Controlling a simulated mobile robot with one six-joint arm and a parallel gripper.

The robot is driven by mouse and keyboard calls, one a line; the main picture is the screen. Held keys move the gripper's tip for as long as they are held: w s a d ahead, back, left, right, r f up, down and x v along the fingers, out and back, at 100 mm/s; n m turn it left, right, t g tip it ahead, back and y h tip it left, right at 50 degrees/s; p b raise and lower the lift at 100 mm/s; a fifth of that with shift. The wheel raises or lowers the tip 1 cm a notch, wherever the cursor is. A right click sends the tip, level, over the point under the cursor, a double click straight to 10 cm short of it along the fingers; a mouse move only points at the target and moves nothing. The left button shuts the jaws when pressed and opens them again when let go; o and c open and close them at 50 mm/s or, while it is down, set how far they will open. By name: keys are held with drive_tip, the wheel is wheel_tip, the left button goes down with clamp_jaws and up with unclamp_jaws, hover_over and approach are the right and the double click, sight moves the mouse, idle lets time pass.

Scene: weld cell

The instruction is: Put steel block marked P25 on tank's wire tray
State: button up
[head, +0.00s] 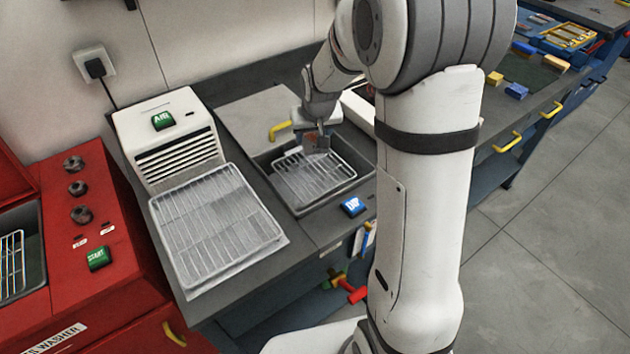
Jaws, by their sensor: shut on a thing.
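The tank (368,163) is a dark basin set into the bench, with its lid (250,112) raised behind it. A wire tray (300,188) is in the tank. My gripper (318,143) is over the back part of this tray, pointing down. It is shut on a small grey steel block (317,154). The block is at or just above the wires; I cannot tell if it touches them. No P25 mark is readable at this size. My own arm crosses the picture to the right of the tank.
A blue DIP button (353,206) is on the bench beside the tank. A second wire rack (215,230) lies to the left, before a white AIR unit (165,140). A red washer (90,250) stands at far left. The lid has a yellow handle (279,130).

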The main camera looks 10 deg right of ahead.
sight(313, 167)
drive_tip(key=shift+b, duration=0.65)
drive_tip(key=shift+f+p, duration=0.35)
drive_tip(key=shift+f, duration=4.4)
drive_tip(key=shift+f, duration=0.2)
drive_tip(key=o, duration=1.6)
drive_tip(key=shift+c, duration=0.2)
drive_tip(key=shift+s, duration=0.1)
